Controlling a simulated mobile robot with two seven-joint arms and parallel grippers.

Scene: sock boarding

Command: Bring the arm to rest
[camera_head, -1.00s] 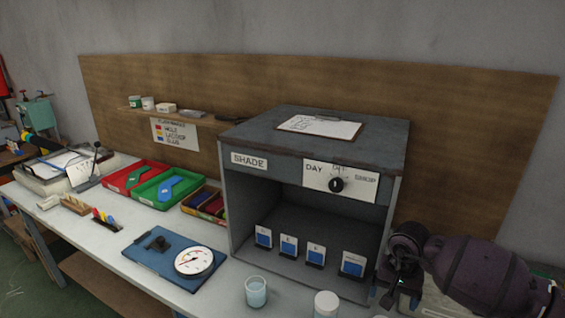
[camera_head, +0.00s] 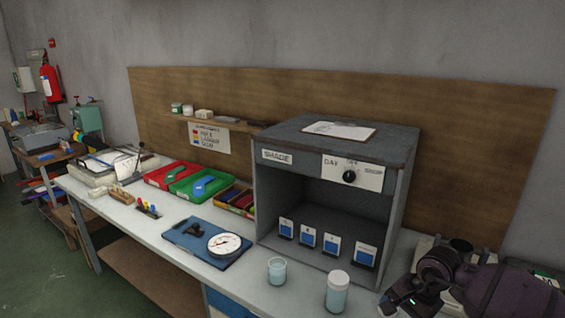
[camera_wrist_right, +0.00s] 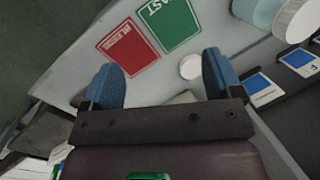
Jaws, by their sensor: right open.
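My right arm (camera_head: 490,290) comes in at the lower right of the head view, by the right side of the grey shade box (camera_head: 290,135). Its gripper is dark and partly cut off there. In the right wrist view my right gripper (camera_wrist_right: 161,80) has its two blue fingers spread wide, with nothing between them. Below the fingers lie the pale bench top, a red card (camera_wrist_right: 128,48) and a green card (camera_wrist_right: 170,22), apart from the gripper. My left gripper is not in view.
Several blue sample cards (camera_head: 308,238) stand inside the box. A cup (camera_head: 277,271) and a lidded jar (camera_head: 337,293) stand in front of it. A blue board (camera_head: 190,232) with a gauge (camera_head: 224,244) and red and green trays (camera_head: 195,186) lie leftward. A white round lid (camera_wrist_right: 192,66) is near the fingers.

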